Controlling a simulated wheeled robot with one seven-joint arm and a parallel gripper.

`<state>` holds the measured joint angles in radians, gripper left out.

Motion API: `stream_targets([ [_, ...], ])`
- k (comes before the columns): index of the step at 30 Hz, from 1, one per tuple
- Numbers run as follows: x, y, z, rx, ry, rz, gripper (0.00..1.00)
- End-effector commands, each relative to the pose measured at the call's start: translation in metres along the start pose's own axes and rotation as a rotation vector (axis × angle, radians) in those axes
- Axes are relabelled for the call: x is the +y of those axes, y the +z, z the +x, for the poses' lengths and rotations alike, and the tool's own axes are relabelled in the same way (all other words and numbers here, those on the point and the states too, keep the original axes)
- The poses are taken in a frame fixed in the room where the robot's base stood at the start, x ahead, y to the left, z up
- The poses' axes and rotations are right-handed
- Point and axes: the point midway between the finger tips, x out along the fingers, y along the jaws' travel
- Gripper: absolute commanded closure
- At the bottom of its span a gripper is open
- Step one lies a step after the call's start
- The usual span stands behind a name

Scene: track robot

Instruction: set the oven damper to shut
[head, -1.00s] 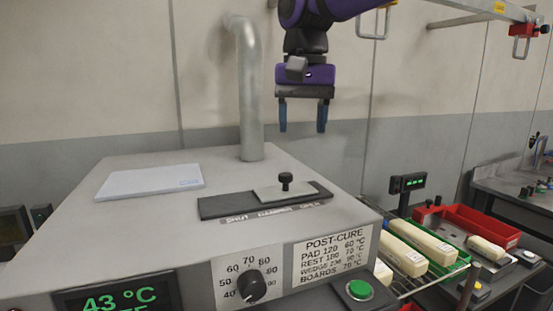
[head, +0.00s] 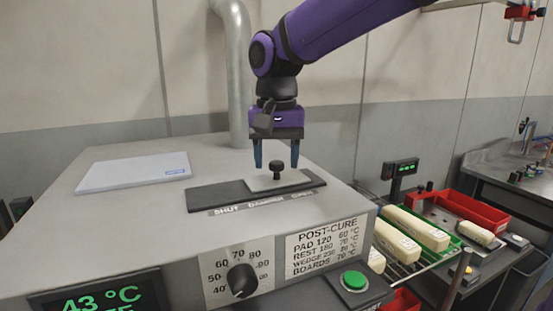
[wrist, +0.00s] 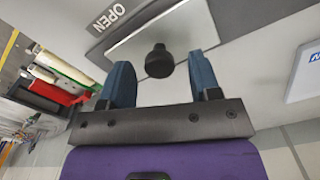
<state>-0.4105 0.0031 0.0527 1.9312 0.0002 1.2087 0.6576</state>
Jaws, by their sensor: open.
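The oven damper is a light sliding plate (head: 262,182) with a black knob (head: 277,168), set on a dark track (head: 215,197) on top of the oven (head: 130,215). The track's label reads SHUT at the left and its right end is harder to read; OPEN shows in the wrist view. The plate sits toward the right part of the track. My gripper (head: 276,160) is open, pointing down, its blue fingers either side of the knob in the head view. In the wrist view the knob (wrist: 159,62) appears between the fingertips and slightly beyond them; contact is not visible.
A white panel (head: 135,172) lies on the oven top at left. A metal pipe (head: 233,80) rises behind my gripper. The dial (head: 241,280) and green button (head: 354,279) are at the front. Pale blocks (head: 415,228) and a red bin (head: 478,211) stand at right.

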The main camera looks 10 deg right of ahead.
Motion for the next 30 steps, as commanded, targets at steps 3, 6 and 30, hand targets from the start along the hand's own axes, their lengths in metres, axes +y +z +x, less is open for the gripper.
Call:
stream_targets([
  [3,0.0,0.0,0.005,0.0,0.0,0.0,0.43],
  [6,0.0,0.0,0.006,0.001,0.0,0.0,0.43],
  [30,-0.048,0.02,0.006,0.001,0.0,-0.008,1.0],
])
